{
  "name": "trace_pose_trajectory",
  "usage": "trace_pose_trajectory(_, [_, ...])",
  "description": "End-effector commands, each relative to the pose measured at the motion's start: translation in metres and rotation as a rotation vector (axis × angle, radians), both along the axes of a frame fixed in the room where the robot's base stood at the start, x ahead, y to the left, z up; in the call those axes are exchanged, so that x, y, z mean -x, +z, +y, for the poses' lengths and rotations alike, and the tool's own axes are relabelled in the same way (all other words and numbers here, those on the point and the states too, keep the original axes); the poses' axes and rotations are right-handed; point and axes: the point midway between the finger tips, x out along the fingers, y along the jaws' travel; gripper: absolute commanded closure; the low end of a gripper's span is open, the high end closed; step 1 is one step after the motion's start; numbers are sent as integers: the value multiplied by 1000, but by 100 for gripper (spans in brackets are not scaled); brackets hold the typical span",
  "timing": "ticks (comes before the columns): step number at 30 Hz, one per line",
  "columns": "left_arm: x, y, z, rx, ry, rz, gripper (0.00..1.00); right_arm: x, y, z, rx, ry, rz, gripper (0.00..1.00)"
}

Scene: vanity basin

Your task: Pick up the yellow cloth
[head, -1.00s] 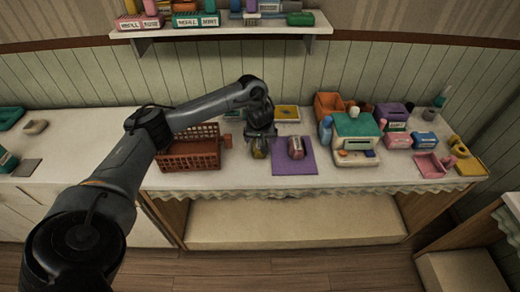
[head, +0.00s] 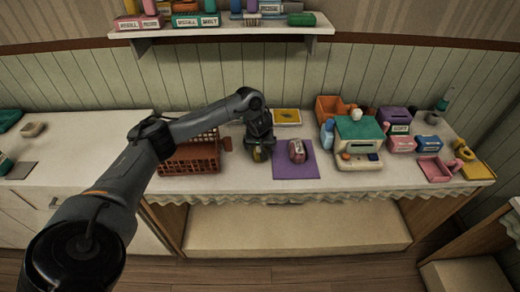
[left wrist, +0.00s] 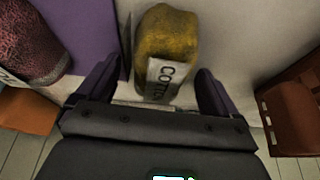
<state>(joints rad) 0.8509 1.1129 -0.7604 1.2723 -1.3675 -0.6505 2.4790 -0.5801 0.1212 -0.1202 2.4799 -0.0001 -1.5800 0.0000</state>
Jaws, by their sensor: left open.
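The yellow cloth (left wrist: 168,38) is a rolled bundle with a white label reading "COTT…". It stands on the white counter, and in the head view it shows as a small yellowish shape (head: 258,154) just left of the purple mat. My left gripper (left wrist: 160,88) is open above it, with the labelled end of the cloth between the two fingers. In the head view my left gripper (head: 260,145) hides part of the cloth. I cannot tell whether the fingers touch it. My right gripper is not in view.
A pink-red rolled bundle (head: 297,151) lies on the purple mat (head: 296,173) to the right. A brown-orange basket (head: 190,160) is close on the left. A green-topped machine (head: 358,145) stands further right. The counter front is clear.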

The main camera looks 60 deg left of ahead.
Motion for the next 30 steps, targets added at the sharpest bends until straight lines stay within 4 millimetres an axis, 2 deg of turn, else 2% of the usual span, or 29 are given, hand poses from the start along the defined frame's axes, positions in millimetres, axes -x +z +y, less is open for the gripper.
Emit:
trace_pose_trajectory(12, [0, -1, 0, 0, 0, 1, 6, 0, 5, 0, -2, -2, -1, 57])
trace_pose_trajectory(25, [0, -2, 0, -1, 0, 1, 71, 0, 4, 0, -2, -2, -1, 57])
trace_pose_trajectory(26, [0, -2, 0, 0, 0, 0, 75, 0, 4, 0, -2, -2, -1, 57])
trace_pose_trajectory(30, [0, -1, 0, 0, 0, 0, 75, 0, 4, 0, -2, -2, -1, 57])
